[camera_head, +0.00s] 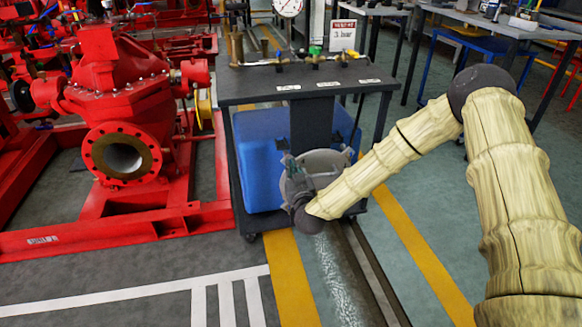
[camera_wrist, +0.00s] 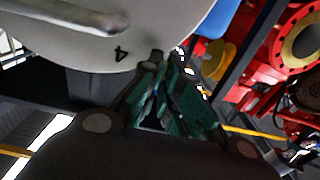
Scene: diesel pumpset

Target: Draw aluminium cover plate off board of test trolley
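The aluminium cover plate (camera_head: 325,160) is a grey round disc at the front of the test trolley, below its top. In the wrist view the plate (camera_wrist: 65,40) fills the upper left, with a bar-like handle (camera_wrist: 75,14) and a dark mark like a 4. The dark board (camera_head: 311,122) shows above the plate. My gripper (camera_head: 291,165) is at the plate's left part, partly covering it. In the wrist view my gripper's green-padded fingers (camera_wrist: 165,66) are close together at the plate's rim. I cannot tell whether anything is between them.
The trolley's dark top (camera_head: 262,86) carries a pipe with valves, a gauge (camera_head: 288,6) and a sign (camera_head: 342,35). A blue tank (camera_head: 255,160) stands behind the plate. A red pump (camera_head: 120,110) on a red frame is left. Open floor lies in front.

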